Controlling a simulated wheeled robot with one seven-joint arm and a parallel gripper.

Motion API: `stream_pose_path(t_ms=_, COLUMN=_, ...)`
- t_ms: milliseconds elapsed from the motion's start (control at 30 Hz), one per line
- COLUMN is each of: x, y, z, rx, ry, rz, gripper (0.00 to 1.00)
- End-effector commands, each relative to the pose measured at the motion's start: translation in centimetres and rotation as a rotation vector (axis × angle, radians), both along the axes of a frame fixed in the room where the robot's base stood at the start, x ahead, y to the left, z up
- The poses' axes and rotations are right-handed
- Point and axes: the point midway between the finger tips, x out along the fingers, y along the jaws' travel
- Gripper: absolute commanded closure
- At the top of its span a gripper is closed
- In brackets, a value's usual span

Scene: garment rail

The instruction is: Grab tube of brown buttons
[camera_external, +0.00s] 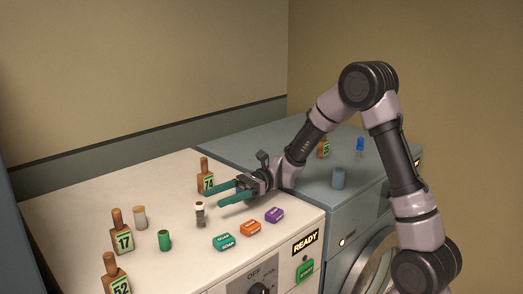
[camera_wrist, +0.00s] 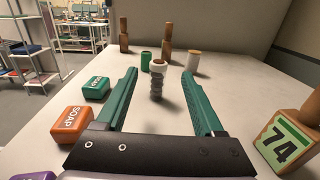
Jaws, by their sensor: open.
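A small tube with a white rim, a brown top and a dark ridged stack inside, which looks like the tube of brown buttons (camera_external: 200,214), stands upright on the white machine top. It also shows in the wrist view (camera_wrist: 157,86), centred between the green fingers. My gripper (camera_external: 213,200) is open and empty, with its fingers pointing left towards the tube. In the wrist view, my gripper (camera_wrist: 159,74) has one finger on each side of the tube, with clear gaps. I cannot tell whether the fingertips reach past it. The buttons' colour is hard to make out.
A brown bottle marked 74 (camera_external: 206,178) stands close behind my gripper. Soap boxes in green (camera_external: 223,242), orange (camera_external: 250,228) and purple (camera_external: 274,215) lie in front. A green cylinder (camera_external: 164,240), a cream jar (camera_external: 139,217) and bottle 17 (camera_external: 121,236) stand farther left.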

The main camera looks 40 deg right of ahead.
Motion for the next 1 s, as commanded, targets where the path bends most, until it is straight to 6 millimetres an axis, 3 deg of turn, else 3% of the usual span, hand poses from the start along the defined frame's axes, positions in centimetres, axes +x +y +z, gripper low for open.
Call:
stream_pose_path(t_ms=100, x=0.0, y=2.2, z=0.0, rx=-0.002, ry=-0.002, rz=0.007, gripper=0.30)
stream_pose_path(t_ms=367, x=0.2, y=4.6, z=0.0, rx=-0.005, ry=-0.002, rz=0.004, gripper=0.30)
stream_pose_path(t_ms=700, x=0.5, y=9.0, z=0.1, rx=-0.004, ry=-0.003, rz=0.004, gripper=0.30)
stream_pose_path(t_ms=967, x=0.5, y=9.5, z=0.1, rx=-0.005, ry=-0.003, rz=0.003, gripper=0.30)
stream_pose_path(t_ms=1000, x=0.5, y=9.4, z=0.1, rx=-0.005, ry=-0.003, rz=0.003, gripper=0.34)
